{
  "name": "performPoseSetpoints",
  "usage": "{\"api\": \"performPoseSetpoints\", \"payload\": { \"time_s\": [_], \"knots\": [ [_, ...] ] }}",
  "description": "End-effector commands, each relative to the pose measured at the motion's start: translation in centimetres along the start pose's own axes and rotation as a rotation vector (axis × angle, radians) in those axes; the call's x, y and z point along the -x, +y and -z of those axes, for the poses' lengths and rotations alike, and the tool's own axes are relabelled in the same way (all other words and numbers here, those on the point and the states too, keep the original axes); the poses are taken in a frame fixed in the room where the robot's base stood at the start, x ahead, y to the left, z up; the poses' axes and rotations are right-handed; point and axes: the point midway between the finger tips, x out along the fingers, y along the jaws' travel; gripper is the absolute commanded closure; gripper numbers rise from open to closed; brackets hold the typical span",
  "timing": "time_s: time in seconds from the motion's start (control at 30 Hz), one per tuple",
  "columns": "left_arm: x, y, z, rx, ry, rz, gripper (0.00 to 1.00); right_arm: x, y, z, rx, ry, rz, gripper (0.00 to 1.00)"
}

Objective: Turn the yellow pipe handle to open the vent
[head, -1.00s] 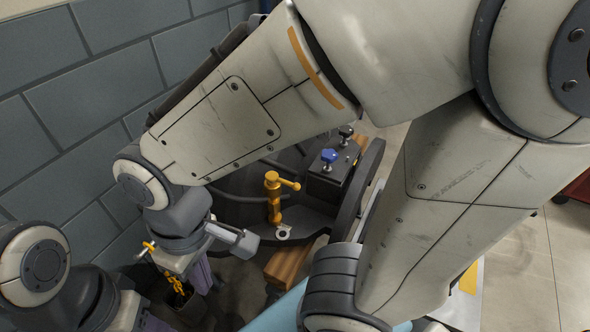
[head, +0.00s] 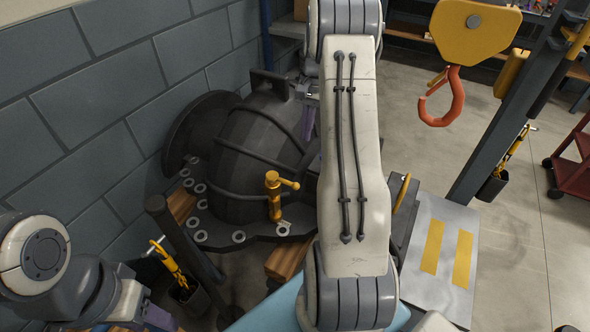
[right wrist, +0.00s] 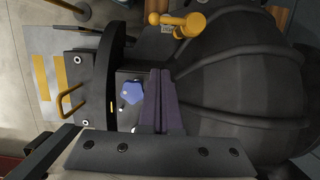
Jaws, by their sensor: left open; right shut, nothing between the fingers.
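The yellow pipe handle (head: 275,196) stands upright on the flange of the dark ribbed casing (head: 245,150), its short side lever pointing right. It also shows at the top of the right wrist view (right wrist: 178,22). My right gripper (right wrist: 160,76) is shut and empty, its purple fingers in front of the casing beside a blue knob (right wrist: 131,91). It is apart from the yellow handle. In the head view my right arm mostly hides that gripper. My left gripper (head: 155,318) is open at the bottom left edge, away from the handle and partly cut off.
An orange hook (head: 442,100) hangs from a yellow block at the upper right. A grey plate with yellow stripes (head: 445,265) lies right of my arm. A block wall (head: 110,80) closes off the left. Yellow-handled tools in black holders stand at the lower left and right.

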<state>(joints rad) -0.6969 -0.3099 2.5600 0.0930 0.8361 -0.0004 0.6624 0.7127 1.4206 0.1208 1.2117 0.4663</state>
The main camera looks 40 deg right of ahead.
Motion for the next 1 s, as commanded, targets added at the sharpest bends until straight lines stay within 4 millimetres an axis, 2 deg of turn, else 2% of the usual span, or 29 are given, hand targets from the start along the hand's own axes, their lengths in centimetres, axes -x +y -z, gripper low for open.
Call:
{"api": "performPoseSetpoints", "payload": {
  "time_s": [0.37, 0.53, 0.87, 1.0],
  "knots": [
    [0.1, 0.0, 0.0, 0.000, 0.000, 0.000, 0.50, -0.7, -0.1, -0.1, 0.004, -0.002, -0.002, 1.00],
    [0.5, 0.0, 0.0, 0.000, 0.000, 0.000, 0.50, -3.2, -0.1, -0.2, 0.004, -0.004, -0.003, 1.00],
    [1.7, 0.1, 0.1, 0.000, 0.000, 0.000, 0.50, -10.2, 0.0, -0.2, 0.004, -0.004, -0.003, 1.00],
    [2.5, 0.2, 0.1, 0.000, 0.000, 0.000, 0.50, -10.7, -0.1, -2.3, 0.006, -0.002, -0.002, 1.00]
  ]
}}
